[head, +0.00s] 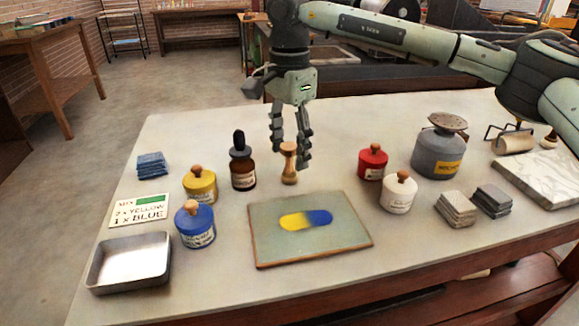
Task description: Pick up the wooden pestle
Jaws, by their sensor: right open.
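The wooden pestle (289,164) stands upright on the pale tabletop, just behind the mixing slab. It has a rounded head, a narrow waist and a wider base. My right gripper (291,148) points down over it from above, with its fingers open. One finger is on the left of the pestle and the other on its right. I cannot tell whether either finger touches it. My left gripper is not in view.
A brown dropper bottle (243,167) stands close on the left, with yellow (200,185) and blue (195,226) jars beyond. Red (372,162) and white (398,194) jars stand right. The slab (311,251) bears yellow and blue paint. A metal tray (130,263) sits front left.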

